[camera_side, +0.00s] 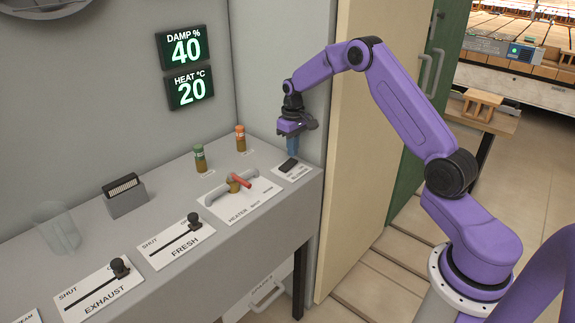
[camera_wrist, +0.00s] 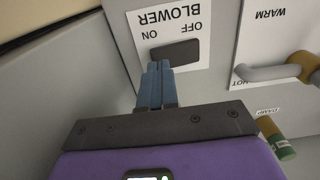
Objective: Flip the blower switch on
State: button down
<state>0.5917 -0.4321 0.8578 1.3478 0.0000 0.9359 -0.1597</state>
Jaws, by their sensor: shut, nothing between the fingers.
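The blower switch (camera_side: 289,165) is a small dark rocker on a white plate at the right end of the grey console. In the wrist view the black rocker (camera_wrist: 178,49) lies under the upside-down BLOWER label, with ON printed near its left end and OFF near its right. I cannot tell which way it is tipped. My gripper (camera_side: 292,154) points down just above the plate. Its blue fingers (camera_wrist: 157,66) are closed together and empty, with tips at the ON-side end of the rocker. Whether they touch it is unclear.
Fresh (camera_side: 193,220) and exhaust (camera_side: 119,267) sliders lie farther left. A wall stands close behind my gripper.

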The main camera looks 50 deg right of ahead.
aim_at(293, 160)
jog(key=shift+f, duration=1.1)
dwell(1.1)
jog(key=shift+r, duration=3.55)
